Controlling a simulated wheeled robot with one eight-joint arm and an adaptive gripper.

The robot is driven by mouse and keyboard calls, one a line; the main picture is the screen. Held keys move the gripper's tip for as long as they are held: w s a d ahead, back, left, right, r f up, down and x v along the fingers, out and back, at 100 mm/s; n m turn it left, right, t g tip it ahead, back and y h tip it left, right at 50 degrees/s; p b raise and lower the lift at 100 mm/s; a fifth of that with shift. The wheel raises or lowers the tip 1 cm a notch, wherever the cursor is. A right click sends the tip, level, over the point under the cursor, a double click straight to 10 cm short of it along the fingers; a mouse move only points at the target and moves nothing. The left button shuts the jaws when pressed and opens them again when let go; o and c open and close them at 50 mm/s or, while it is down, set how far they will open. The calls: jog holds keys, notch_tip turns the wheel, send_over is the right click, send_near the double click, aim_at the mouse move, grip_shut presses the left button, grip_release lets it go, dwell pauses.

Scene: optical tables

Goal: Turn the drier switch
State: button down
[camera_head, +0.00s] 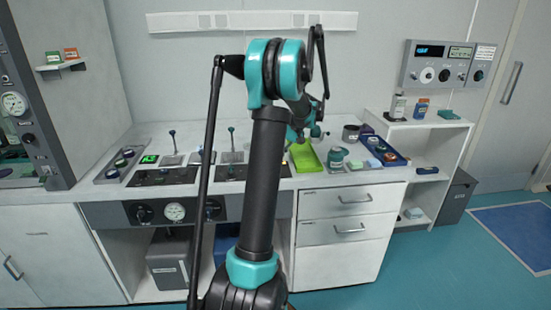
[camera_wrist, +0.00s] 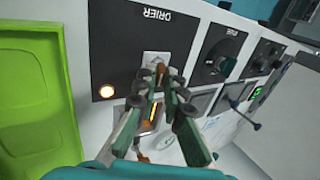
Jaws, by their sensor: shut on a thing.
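The panel marked DRIER (camera_wrist: 122,40) is dark and appears tilted in the wrist view. Its switch (camera_wrist: 155,58) sits on a pale plate below the lettering, partly hidden by my fingertips. My gripper (camera_wrist: 160,75) is at the switch, its fingers closed around the small brownish lever. How far the lever is turned cannot be told. In the head view my arm hides much of the panel area, and the fingertips cannot be made out.
A panel marked FUSE with a black knob (camera_wrist: 223,56) is close by on the right. A bright green tray (camera_wrist: 30,95) is on the left. In the head view, a blue tray (camera_head: 381,150) with small items and a teal-topped jar (camera_head: 337,156) stand right of my arm.

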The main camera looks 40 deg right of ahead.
jog(key=c, duration=1.6)
grip_release()
jog(key=v, duration=1.2)
